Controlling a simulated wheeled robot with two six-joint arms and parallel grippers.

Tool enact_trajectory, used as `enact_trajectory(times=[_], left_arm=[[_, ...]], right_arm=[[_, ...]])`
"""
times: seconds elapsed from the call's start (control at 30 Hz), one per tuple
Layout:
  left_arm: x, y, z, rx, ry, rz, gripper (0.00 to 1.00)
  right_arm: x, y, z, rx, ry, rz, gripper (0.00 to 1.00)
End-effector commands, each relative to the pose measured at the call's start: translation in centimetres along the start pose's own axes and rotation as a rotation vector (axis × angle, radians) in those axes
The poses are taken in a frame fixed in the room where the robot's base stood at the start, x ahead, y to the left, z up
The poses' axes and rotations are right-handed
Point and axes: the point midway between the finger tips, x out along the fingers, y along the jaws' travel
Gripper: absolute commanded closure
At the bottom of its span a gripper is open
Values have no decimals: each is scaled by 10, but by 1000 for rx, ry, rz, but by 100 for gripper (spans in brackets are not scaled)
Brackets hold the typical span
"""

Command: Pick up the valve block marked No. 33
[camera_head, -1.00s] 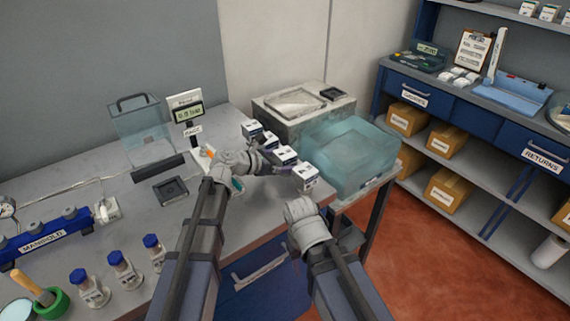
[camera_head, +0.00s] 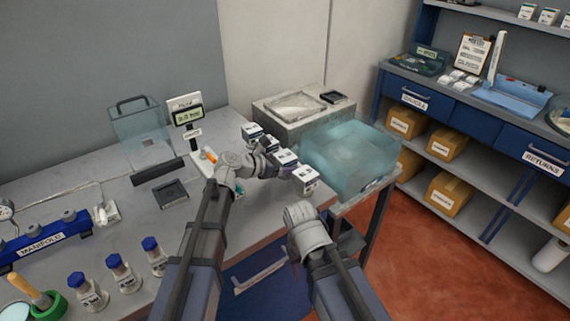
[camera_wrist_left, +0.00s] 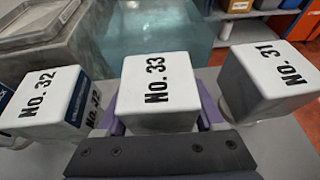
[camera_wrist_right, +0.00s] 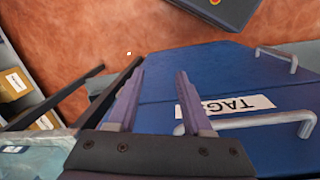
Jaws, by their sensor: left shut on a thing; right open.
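The valve block marked No. 33 (camera_wrist_left: 157,88) is a white-topped cube in the middle of the left wrist view. It also shows in the head view (camera_head: 286,158), in a row of similar blocks. My left gripper (camera_head: 272,166) is shut on it, with purple fingers (camera_wrist_left: 160,128) on both sides. Block No. 32 (camera_wrist_left: 45,100) is on its left and block No. 31 (camera_wrist_left: 268,78) on its right in the left wrist view. My right gripper (camera_wrist_right: 158,100) is open and empty, in front of the bench's blue drawers.
A translucent blue bin (camera_head: 350,160) stands just right of the row. A grey box with a tray (camera_head: 300,112) is behind it. Several blue-capped bottles (camera_head: 117,268) and a blue manifold (camera_head: 48,240) are on the left of the bench. Blue shelving (camera_head: 480,130) stands at the right.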

Motion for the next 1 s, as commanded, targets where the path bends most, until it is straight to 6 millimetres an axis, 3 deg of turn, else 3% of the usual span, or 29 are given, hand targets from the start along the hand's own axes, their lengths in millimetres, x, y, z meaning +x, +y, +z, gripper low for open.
enact_trajectory(times=[0.03, 0.2, 0.77, 1.0], left_arm=[[0, 0, 0, 0, 0, 0, 81], [0, 0, 0, 0, 0, 0, 100], [-1, 0, 2, -1, -1, 0, 100], [-6, 0, 15, -1, -1, 0, 100]], right_arm=[[0, 0, 0, 0, 0, 0, 50], [0, 0, 0, 0, 0, 0, 50], [-2, 0, 0, 0, 0, 0, 50], [-16, 2, 1, 0, 0, 0, 50]])
